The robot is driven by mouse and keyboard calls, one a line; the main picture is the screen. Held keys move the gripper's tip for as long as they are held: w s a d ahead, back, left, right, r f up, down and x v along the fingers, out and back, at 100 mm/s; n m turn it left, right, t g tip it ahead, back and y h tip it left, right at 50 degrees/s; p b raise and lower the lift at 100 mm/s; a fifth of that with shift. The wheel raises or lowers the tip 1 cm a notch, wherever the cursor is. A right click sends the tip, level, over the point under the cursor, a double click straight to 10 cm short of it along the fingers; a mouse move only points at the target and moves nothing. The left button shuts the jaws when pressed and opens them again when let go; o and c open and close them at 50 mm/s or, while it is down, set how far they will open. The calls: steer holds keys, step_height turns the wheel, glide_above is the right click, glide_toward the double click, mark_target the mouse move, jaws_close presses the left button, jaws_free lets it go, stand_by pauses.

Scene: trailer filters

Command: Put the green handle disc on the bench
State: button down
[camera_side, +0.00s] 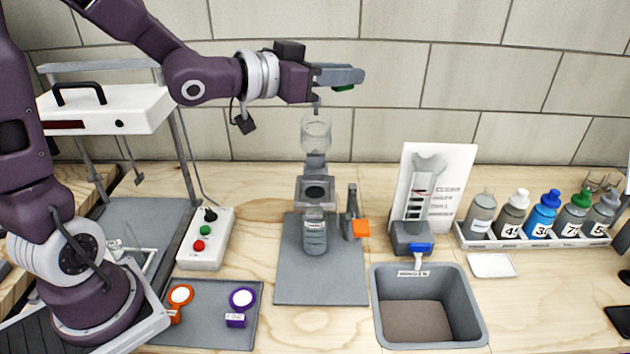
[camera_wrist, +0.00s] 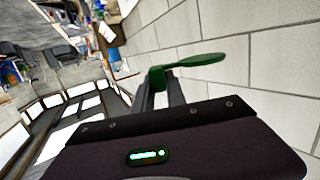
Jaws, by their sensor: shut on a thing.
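The green handle disc shows in the wrist view (camera_wrist: 202,60) as a thin green disc with a block handle between my fingers. In the side view only a little of its green (camera_side: 344,88) shows under my fingertips; the rest is hidden. My gripper (camera_side: 350,76) is shut on its handle. It is high above the bench, pointing right, above and a little right of the clear glass funnel. The wooden bench (camera_side: 540,310) lies far below. My gripper also shows in the wrist view (camera_wrist: 160,92).
The glass funnel (camera_side: 316,133) tops a filter stand with a bottle (camera_side: 314,235), on a grey mat (camera_side: 290,285). Orange (camera_side: 180,295) and purple (camera_side: 242,298) handle discs lie on a grey tray (camera_side: 210,335). A sink (camera_side: 380,310) and bottle rack (camera_side: 460,240) stand right. Bare bench shows front right.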

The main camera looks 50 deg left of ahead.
step_height(320, 180, down, 7)
steer(key=m+h, duration=0.2)
steer(key=h, duration=0.1)
steer(key=m+g+h, duration=0.4)
steer(key=m+h, duration=0.1)
glide_above(314, 211)
step_height(314, 211, down, 6)
steer(key=shift+f, duration=0.1)
step_height(314, 211, down, 10)
steer(key=shift+r, duration=0.2)
steer(key=c, duration=1.4)
jaws_free()
steer(key=shift+f, duration=0.1)
steer(key=shift+o, duration=0.2)
